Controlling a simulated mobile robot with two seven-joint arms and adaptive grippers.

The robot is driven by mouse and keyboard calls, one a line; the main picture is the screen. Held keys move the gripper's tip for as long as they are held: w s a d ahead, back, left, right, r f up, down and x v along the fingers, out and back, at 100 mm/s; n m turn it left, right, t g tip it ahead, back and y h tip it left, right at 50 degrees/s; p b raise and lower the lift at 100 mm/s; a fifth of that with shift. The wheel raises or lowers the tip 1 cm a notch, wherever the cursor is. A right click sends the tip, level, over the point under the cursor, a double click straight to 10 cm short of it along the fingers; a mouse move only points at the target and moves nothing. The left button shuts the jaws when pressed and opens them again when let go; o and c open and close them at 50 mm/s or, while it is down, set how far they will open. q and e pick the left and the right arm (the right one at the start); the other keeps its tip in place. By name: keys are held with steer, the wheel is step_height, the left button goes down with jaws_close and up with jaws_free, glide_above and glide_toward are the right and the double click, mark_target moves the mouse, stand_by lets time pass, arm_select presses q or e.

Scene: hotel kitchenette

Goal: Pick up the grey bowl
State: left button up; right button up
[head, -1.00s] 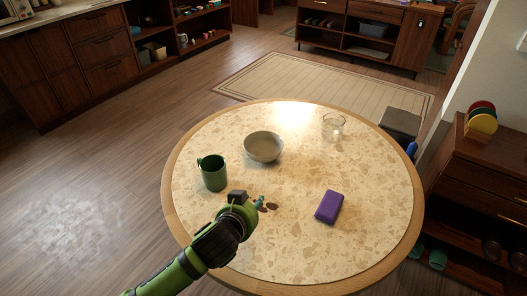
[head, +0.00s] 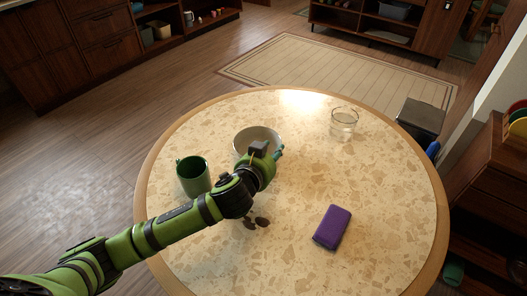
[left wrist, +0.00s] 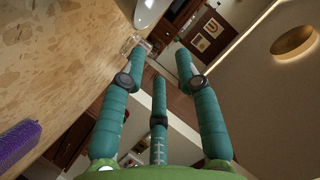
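The grey bowl (head: 243,136) stands upright on the round table (head: 300,250), left of its middle towards the far side. My left gripper (head: 279,153) is at the near right side of the bowl and hides part of it in the head view. In the left wrist view its teal fingers (left wrist: 155,65) are spread apart with nothing between them. The pale edge of the bowl (left wrist: 148,12) shows at the top there, beyond the fingers. I cannot tell whether a finger touches the bowl. My right gripper is not in view.
A green mug (head: 193,178) stands left of the bowl, close to my left arm. A clear glass (head: 344,121) stands at the back right, and a purple block (head: 332,228) lies at the front right. Small dark pieces (head: 261,222) lie near my wrist. The table's right side is clear.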

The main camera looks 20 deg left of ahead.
arm_select(q)
steer(key=f+b, duration=0.1)
steer(key=s+f+b, duration=0.1)
steer(key=f, duration=0.1)
steer(key=shift+f+b, duration=0.15)
steer(key=shift+b, duration=0.2)
steer(key=shift+w+f, duration=0.15)
steer(key=shift+w, duration=0.1)
steer(key=shift+x, duration=1.2)
steer(key=x, duration=0.4)
steer(key=shift+w+a, duration=0.2)
steer(key=shift+a, duration=0.1)
jaws_close()
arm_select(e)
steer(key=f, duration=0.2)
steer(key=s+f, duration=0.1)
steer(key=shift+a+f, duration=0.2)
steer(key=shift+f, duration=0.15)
